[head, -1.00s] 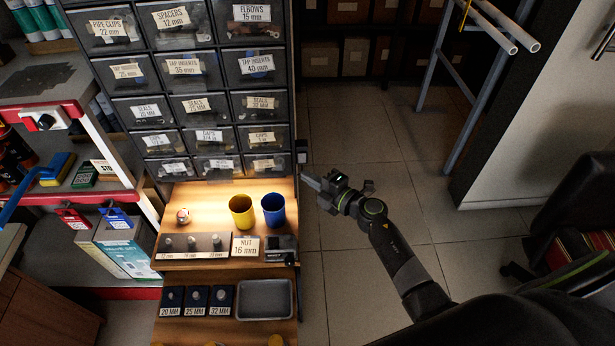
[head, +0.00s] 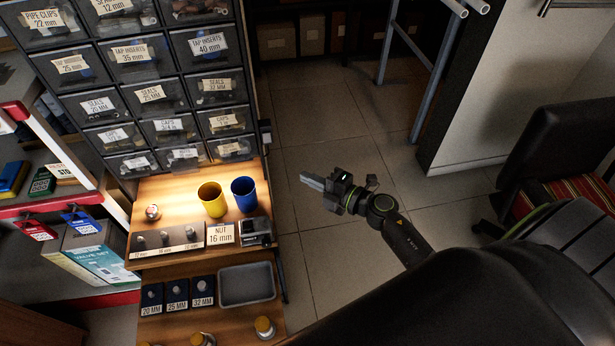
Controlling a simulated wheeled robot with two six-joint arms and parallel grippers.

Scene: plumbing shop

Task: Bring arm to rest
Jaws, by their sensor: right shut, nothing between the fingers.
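My right gripper (head: 312,182) is in the head view, right of the lit wooden shelf (head: 160,189) and over the tiled floor. Its fingers are together with nothing between them and point left. It is apart from the shelf and the drawer cabinet. My right arm reaches in from the lower right. My left gripper is not in the view.
A drawer cabinet (head: 197,56) stands behind the shelf. A yellow cup (head: 213,200), a blue cup (head: 244,194) and a "NUT 16 mm" card (head: 220,234) are on the shelf. A grey tray (head: 247,285) sits lower. A chair (head: 560,145) stands at right. Floor (head: 330,120) is clear between.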

